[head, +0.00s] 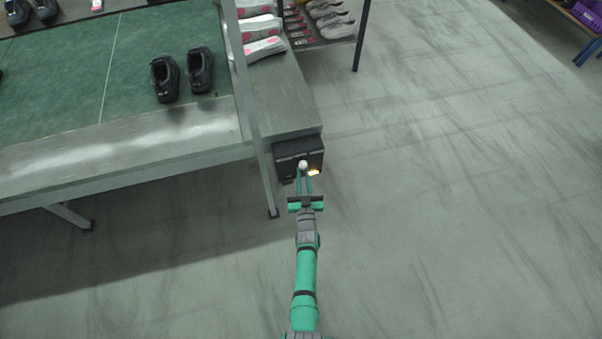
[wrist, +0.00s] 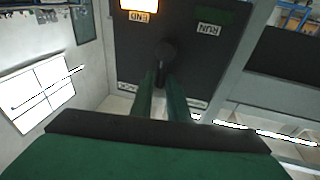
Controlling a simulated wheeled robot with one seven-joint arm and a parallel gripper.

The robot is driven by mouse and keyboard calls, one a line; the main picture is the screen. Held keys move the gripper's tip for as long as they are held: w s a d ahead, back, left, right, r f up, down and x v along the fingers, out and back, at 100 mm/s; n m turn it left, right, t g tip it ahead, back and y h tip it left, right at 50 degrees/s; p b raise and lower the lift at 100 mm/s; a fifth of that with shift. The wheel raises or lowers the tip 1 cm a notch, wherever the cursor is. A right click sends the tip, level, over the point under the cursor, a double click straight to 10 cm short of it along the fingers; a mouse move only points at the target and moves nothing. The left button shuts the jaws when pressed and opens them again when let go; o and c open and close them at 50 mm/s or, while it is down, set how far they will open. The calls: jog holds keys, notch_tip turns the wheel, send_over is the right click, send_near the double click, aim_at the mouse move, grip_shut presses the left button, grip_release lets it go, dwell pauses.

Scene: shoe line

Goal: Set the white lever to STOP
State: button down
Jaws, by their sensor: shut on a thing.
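The white lever's round knob (head: 303,164) shows pale on the dark control box (head: 286,150) at the end of the line in the head view. In the wrist view the knob (wrist: 166,51) looks dark, in shadow. My gripper (head: 304,182) reaches up to the box, and its two green fingers (wrist: 166,82) are shut on the lever. The box face (wrist: 180,22) appears upside down in the wrist view, with an END label (wrist: 139,16) and a RUN label (wrist: 208,28). I cannot read the lower labels or tell the lever's setting.
An orange lamp (head: 314,172) glows on the box, beside END in the wrist view. The metal-edged green bench (head: 125,75) with black shoes (head: 183,76) is at left. A shoe rack (head: 322,38) stands behind. Floor (head: 460,200) at right is clear.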

jog(key=shift+w+d+r, duration=0.1)
jog(key=shift+w+r, duration=0.05)
jog(key=shift+r, duration=0.45)
jog(key=c, duration=1.6)
grip_release()
jog(key=shift+f, duration=0.15)
jog(key=s, duration=0.3)
jog(key=s+f, duration=0.1)
jog(key=s, duration=0.3)
jog(key=s+f, duration=0.1)
jog(key=s, duration=0.2)
jog(key=shift+s, duration=0.4)
